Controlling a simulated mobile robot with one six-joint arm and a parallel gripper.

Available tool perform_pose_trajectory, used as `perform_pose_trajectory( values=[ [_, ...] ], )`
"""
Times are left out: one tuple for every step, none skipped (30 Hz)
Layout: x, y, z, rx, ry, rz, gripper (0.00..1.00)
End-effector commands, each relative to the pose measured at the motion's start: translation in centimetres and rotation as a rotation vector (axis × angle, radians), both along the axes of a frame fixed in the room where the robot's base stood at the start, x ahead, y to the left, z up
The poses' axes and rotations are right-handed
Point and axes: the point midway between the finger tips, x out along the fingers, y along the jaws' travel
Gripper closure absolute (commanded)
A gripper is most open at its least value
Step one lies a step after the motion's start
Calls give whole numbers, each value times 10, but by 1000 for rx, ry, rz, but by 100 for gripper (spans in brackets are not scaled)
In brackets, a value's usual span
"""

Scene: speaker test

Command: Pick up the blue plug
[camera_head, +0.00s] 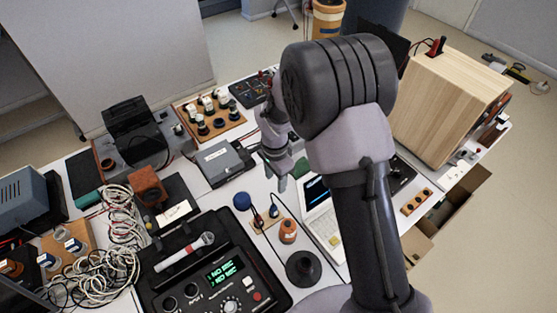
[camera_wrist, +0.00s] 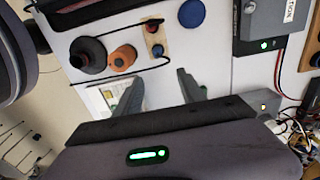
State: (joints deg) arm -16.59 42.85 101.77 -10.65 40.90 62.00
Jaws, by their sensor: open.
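In the wrist view the blue plug (camera_wrist: 157,50) is at the board's end nearer my fingers. A larger, round blue piece (camera_head: 242,201) stands beside the board; it also shows at the top of the wrist view (camera_wrist: 192,14). I cannot tell for certain which blue piece is the named plug. My gripper (camera_head: 282,182) is above the table, behind the board in the head view. Its fingers (camera_wrist: 160,92) are apart, with nothing between them.
An orange piece (camera_head: 288,231) and a black round-based piece (camera_head: 304,268) stand near the board. A black mixer case (camera_head: 210,262) with a microphone (camera_head: 185,252) is at left front. A grey box (camera_head: 222,160) lies behind.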

Motion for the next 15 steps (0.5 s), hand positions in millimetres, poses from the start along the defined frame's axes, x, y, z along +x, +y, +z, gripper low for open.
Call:
perform_pose_trajectory(
  values=[
    [-2,0,-15,-2,6,-1,53],
    [-2,0,-25,-2,6,-1,53],
    [-2,0,-38,-1,7,-2,53],
    [-2,0,-48,-2,6,-2,53],
    [-2,0,-58,-1,7,-2,53],
    [-2,0,-70,-2,6,-1,53],
    [-2,0,-79,-2,6,-1,53],
    [-2,0,-87,-2,6,-1,53],
    [-2,0,-96,0,6,-1,53],
    [-2,0,-103,-1,5,-1,53],
    [-2,0,-108,-1,4,-1,53],
    [-2,0,-113,-1,4,-2,53],
    [-1,0,-116,0,4,-2,53],
    [-1,0,-118,0,4,-2,53],
    [-1,0,-120,0,2,-1,53]
  ],
)
